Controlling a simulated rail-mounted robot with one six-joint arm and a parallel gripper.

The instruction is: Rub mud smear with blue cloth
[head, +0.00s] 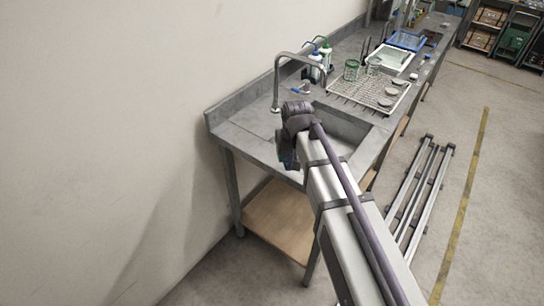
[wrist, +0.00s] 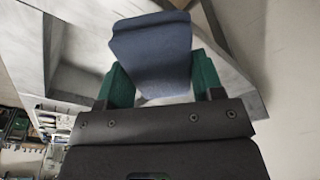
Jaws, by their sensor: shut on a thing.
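A blue cloth (wrist: 152,55) fills the middle of the wrist view, held flat between the two green fingers of my gripper (wrist: 162,75). The gripper is shut on it. In the head view my arm reaches to the near sink, and its dark wrist hides most of the gripper and the cloth. The cloth appears over the grey metal counter, near the sink basin (head: 345,130); I cannot tell whether it touches the surface. I cannot make out a mud smear in either view.
A curved tap (head: 277,82) stands behind the sink. Bottles (head: 320,62) and a wire drying rack (head: 368,95) with cups and dishes are farther along the counter. A wall runs along the left. Metal rails (head: 420,190) lie on the floor at right.

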